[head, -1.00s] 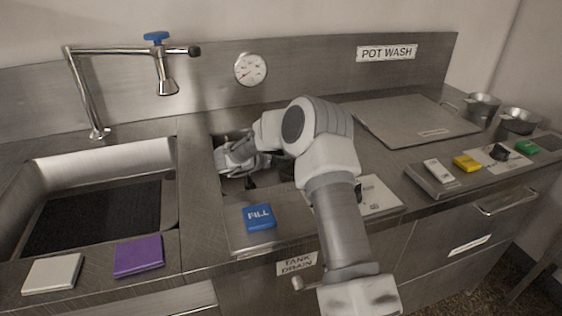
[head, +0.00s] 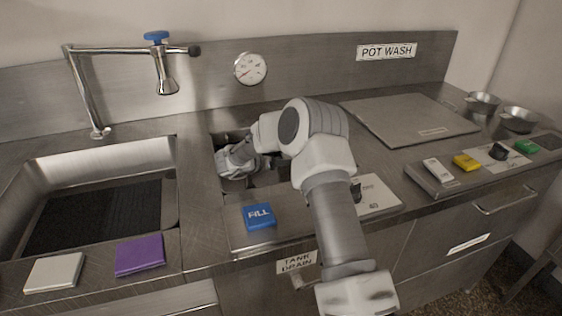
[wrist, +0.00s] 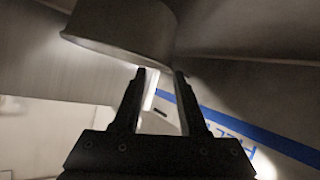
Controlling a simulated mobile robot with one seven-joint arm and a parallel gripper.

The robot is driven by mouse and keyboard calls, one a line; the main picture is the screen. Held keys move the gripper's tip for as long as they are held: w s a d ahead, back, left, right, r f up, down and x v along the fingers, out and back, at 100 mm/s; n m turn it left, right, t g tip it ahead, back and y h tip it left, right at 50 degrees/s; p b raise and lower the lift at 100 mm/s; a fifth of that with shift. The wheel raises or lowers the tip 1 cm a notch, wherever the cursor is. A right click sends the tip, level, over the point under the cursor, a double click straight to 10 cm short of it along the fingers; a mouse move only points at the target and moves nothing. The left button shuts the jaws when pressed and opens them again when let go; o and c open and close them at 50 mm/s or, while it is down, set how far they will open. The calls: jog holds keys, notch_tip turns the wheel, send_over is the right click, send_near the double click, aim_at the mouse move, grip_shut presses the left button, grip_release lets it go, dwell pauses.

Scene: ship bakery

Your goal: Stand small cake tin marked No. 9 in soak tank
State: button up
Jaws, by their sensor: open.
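My gripper (head: 238,162) is down inside the soak tank (wrist: 275,90), partly hidden by my arm in the head view. In the wrist view my gripper (wrist: 160,72) is open, with its two dark fingers apart. A round grey metal tin (wrist: 120,30) is at the top of the wrist view, just beyond the fingertips. Its curved rim runs above and between them; I cannot tell whether they touch. No number shows on it. A blue line with partly visible lettering runs along the tank wall. In the head view the tin is hidden.
A sink (head: 90,205) with a tap (head: 162,75) is at left. A blue FILL pad (head: 259,216) lies in front of the tank. A flat metal lid or board (head: 410,115) lies right of it. Two small metal pans (head: 483,103) (head: 518,119) stand at the back right.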

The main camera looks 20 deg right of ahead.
jog(key=shift+r, duration=0.15)
jog(key=shift+r+b, duration=0.3)
jog(key=shift+b, duration=0.05)
jog(key=p+v, duration=0.2)
jog(key=v, duration=0.5)
jog(key=shift+a+r, duration=0.2)
jog(key=shift+r, duration=0.1)
